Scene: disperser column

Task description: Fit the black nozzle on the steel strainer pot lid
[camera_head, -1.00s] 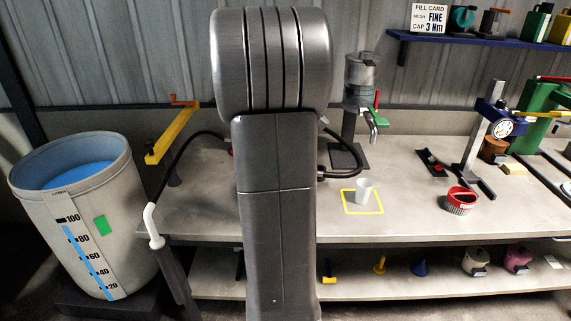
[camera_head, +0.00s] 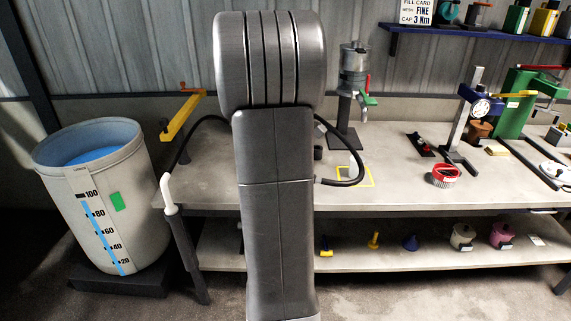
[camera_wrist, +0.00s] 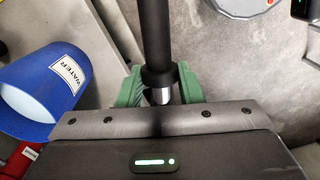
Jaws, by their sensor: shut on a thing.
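In the wrist view my gripper (camera_wrist: 155,88) has its green fingers closed around a black tubular piece (camera_wrist: 155,35), which I take for the black nozzle. It has a wider black collar and a short silvery end between the fingers. In the head view my arm's grey links hide the gripper and this piece. A steel pot (camera_head: 354,60) with a tap stands on a dark post at the back of the bench. I cannot tell whether it is the strainer pot, and no lid is clear.
A blue bucket marked WATER (camera_wrist: 40,90) lies left in the wrist view. A large grey barrel (camera_head: 97,190) stands left of the bench (camera_head: 400,193). A red-rimmed cup (camera_head: 446,176) and a gauge press (camera_head: 477,110) stand right.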

